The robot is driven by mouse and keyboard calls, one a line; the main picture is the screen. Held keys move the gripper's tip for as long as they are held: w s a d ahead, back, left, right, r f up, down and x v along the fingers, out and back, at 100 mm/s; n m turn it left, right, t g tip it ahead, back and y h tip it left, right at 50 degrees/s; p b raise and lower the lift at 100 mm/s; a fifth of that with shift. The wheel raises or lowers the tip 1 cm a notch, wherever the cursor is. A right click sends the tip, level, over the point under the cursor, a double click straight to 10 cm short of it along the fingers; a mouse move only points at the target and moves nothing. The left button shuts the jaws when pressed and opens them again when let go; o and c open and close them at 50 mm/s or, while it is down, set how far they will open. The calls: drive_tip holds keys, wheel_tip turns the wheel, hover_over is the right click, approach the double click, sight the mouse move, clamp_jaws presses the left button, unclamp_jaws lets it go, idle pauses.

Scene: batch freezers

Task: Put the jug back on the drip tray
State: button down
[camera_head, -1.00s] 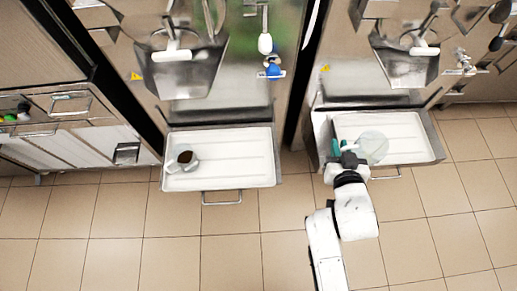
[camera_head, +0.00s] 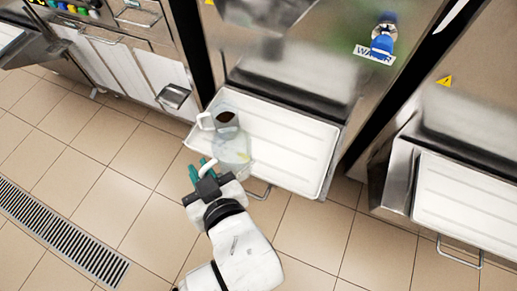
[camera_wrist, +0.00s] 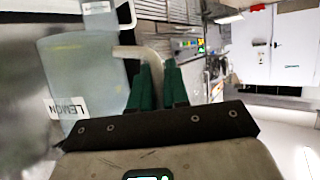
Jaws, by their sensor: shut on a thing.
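A translucent jug (camera_head: 235,152) is held by its pale handle in my gripper (camera_head: 201,172). In the head view it shows over the left front part of a white drip tray (camera_head: 292,150); I cannot tell whether it touches the tray. In the wrist view the held jug (camera_wrist: 85,75) bears a "LEMON" label, and the green fingers (camera_wrist: 158,88) of my gripper are closed at its handle. A smaller jug (camera_head: 226,118) with dark contents stands at the tray's left end, partly overlapped by the held jug.
A second drip tray (camera_head: 468,205) juts out at the right, with a bar handle below it. A blue-handled water tap (camera_head: 383,40) is on the machine front behind. The right part of the nearer tray is bare. A floor grate (camera_head: 60,235) lies at lower left.

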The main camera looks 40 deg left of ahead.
sight(224, 153)
drive_tip(key=shift+w+a+f, duration=0.2)
drive_tip(key=shift+w+f, duration=0.05)
drive_tip(key=w+f, duration=0.1)
drive_tip(key=w, duration=0.1)
drive_tip(key=w+a+f+b, duration=0.1)
drive_tip(key=w, duration=0.1)
drive_tip(key=w+f, duration=0.1)
drive_tip(key=w, duration=0.2)
drive_tip(key=shift+a, duration=0.35)
drive_tip(key=w+f+b, duration=0.1)
drive_tip(key=w+f, duration=0.1)
drive_tip(key=f, duration=0.1)
drive_tip(key=w+a+f+b, duration=0.1)
drive_tip(key=w+f, duration=0.2)
drive_tip(key=shift+w+a+f, duration=0.1)
drive_tip(key=shift+w, duration=0.1)
drive_tip(key=shift+w+f+b, duration=0.15)
drive_tip(key=shift+f+b, duration=0.3)
drive_tip(key=shift+f, duration=1.2)
drive_tip(key=shift+f, duration=0.1)
drive_tip(key=c, duration=1.1)
unclamp_jaws()
